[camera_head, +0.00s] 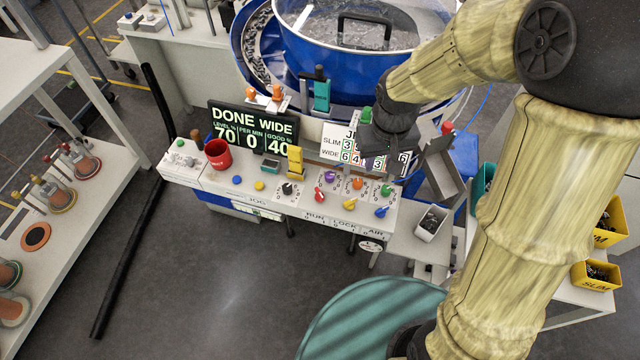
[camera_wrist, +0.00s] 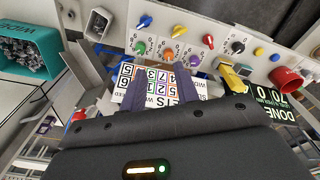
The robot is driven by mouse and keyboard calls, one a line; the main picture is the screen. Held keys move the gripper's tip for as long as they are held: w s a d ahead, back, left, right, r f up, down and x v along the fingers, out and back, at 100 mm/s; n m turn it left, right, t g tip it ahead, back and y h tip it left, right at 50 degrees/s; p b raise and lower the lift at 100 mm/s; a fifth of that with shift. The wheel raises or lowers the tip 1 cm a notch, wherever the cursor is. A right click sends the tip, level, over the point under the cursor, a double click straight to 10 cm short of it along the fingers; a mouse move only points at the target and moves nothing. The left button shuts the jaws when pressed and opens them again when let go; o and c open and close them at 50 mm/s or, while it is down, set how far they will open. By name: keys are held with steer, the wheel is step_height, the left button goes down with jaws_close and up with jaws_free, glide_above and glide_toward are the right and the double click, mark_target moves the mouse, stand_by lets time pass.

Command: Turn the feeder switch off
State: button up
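The control panel (camera_head: 300,202) has a front row of red (camera_head: 319,196), yellow (camera_head: 349,204) and blue (camera_head: 381,211) knobs above labels RUN, LOCK and AIR. Behind them are purple (camera_head: 330,176), orange (camera_head: 357,183) and green (camera_head: 386,190) knobs, with a black knob (camera_head: 286,188) to their left. I cannot read which control is the feeder switch. My gripper (camera_wrist: 157,82) is open and empty, its two dark fingers apart over the number board (camera_wrist: 150,90). In the head view my gripper (camera_head: 385,142) is behind the knobs, touching none.
A grey bin (camera_head: 432,223) stands right. Above the front knobs is free room.

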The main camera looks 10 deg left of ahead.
mark_target(320, 192)
steer(key=w+a+n+g+p, duration=0.15)
steer(key=a+n, duration=0.25)
steer(key=a, duration=1)
steer(key=shift+t, duration=0.25)
steer(key=f+p, duration=0.1)
steer(key=f, duration=0.5)
steer(key=f+p, duration=0.1)
steer(key=f, duration=1.1)
steer(key=shift+s+d+p, duration=0.2)
steer(key=shift+d+p, duration=0.2)
jaws_close()
